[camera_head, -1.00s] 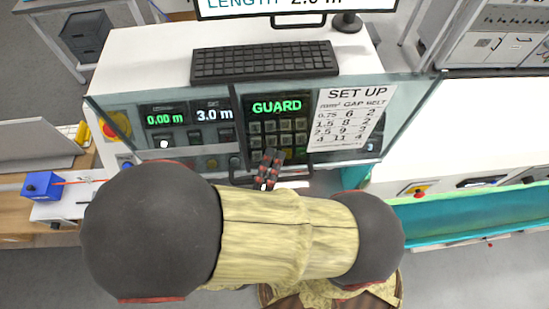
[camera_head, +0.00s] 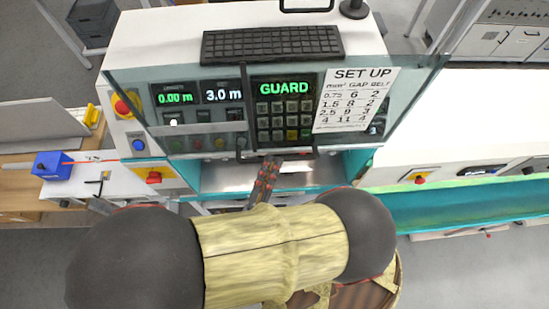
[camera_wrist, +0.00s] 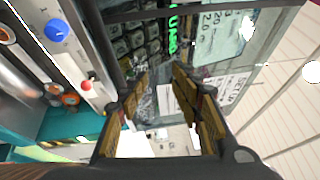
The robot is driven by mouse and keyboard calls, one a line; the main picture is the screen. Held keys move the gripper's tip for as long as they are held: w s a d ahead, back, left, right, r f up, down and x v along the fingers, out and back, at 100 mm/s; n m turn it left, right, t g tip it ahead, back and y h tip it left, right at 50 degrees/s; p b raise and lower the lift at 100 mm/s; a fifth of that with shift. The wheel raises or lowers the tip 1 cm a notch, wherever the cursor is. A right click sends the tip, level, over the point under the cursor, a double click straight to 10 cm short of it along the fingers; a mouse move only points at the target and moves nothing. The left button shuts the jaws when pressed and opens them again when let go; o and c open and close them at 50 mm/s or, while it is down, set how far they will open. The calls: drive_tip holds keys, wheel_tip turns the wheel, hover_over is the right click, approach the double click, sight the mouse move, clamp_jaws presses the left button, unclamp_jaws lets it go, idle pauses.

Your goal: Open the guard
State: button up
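The guard (camera_head: 215,129) is a clear panel with dark edging, lowered in front of the console's displays and keypad. The keypad display reads GUARD in green. A dark bar handle (camera_head: 300,155) runs along its lower middle edge. My gripper (camera_head: 270,162) is at that lower edge, just below the keypad. In the wrist view, my gripper (camera_wrist: 163,78) has its two yellow-and-black fingers apart, with clear panel and console seen beyond them. I cannot tell whether the fingers touch the handle.
A set-up sheet (camera_head: 352,101) is at the panel's right. A keyboard (camera_head: 272,43) lies on top of the machine. A red knob on a yellow plate (camera_head: 153,177) and a blue box (camera_head: 52,165) are at left. A teal trough (camera_head: 470,210) extends right.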

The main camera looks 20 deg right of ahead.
drive_tip(key=shift+s+a+f, duration=0.25)
drive_tip(key=shift+s+a, duration=0.1)
drive_tip(key=shift+s, duration=0.25)
drive_tip(key=shift+s+a+f, duration=0.25)
drive_tip(key=shift+s+a, duration=0.1)
drive_tip(key=shift+s, duration=0.2)
drive_tip(key=shift+d+p, duration=0.15)
drive_tip(key=shift+p, duration=0.55)
